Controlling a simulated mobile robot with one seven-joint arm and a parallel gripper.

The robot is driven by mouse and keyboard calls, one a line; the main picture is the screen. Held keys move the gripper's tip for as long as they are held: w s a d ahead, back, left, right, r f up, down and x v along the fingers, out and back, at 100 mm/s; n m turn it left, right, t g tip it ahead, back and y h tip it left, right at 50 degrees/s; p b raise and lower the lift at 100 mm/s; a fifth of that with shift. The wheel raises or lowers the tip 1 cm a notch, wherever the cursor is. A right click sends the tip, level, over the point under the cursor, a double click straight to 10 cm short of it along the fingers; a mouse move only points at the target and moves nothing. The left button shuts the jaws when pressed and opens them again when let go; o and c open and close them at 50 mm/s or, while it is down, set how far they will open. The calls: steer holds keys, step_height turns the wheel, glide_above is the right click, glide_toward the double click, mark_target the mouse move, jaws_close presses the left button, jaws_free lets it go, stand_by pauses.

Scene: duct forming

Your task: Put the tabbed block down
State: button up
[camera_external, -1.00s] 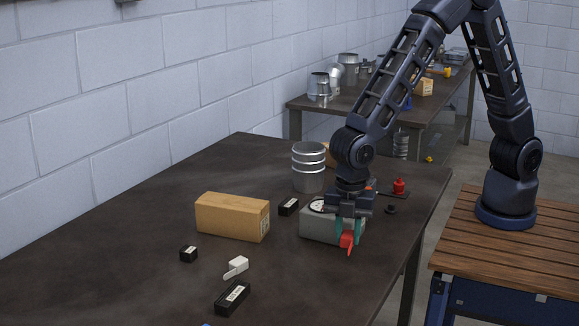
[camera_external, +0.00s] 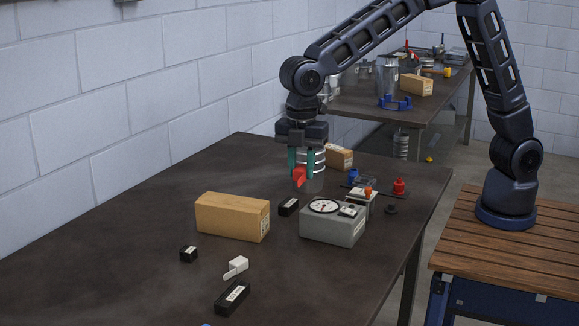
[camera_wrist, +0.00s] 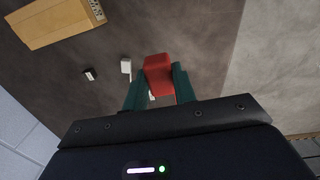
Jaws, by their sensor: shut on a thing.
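My gripper (camera_external: 301,163) has teal fingers and is shut on a red block (camera_external: 299,176) with a narrow tab pointing down. The block is held above the dark table, in front of the ribbed metal cylinder (camera_external: 315,182) in the external view. In the wrist view the red block (camera_wrist: 158,72) sits between the two teal fingers. A white block with a tab (camera_external: 237,266) lies on the table nearer the camera, and it also shows in the wrist view (camera_wrist: 126,66).
A cardboard box (camera_external: 232,216), a grey box with a dial (camera_external: 333,224) and black blocks (camera_external: 288,207) (camera_external: 232,297) (camera_external: 188,254) stand on the table. A red knob (camera_external: 399,187) is at the right. The table's left side is clear.

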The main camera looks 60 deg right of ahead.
steer(key=w+d+r, duration=0.2)
steer(key=w+r, duration=0.1)
steer(key=w, duration=0.9)
step_height(320, 180, up, 3)
steer(key=m, duration=0.2)
glide_above(236, 198)
step_height(236, 198, down, 20)
steer(key=shift+r, duration=0.1)
steer(key=o, duration=1)
step_height(236, 198, up, 12)
steer(key=shift+r, duration=0.1)
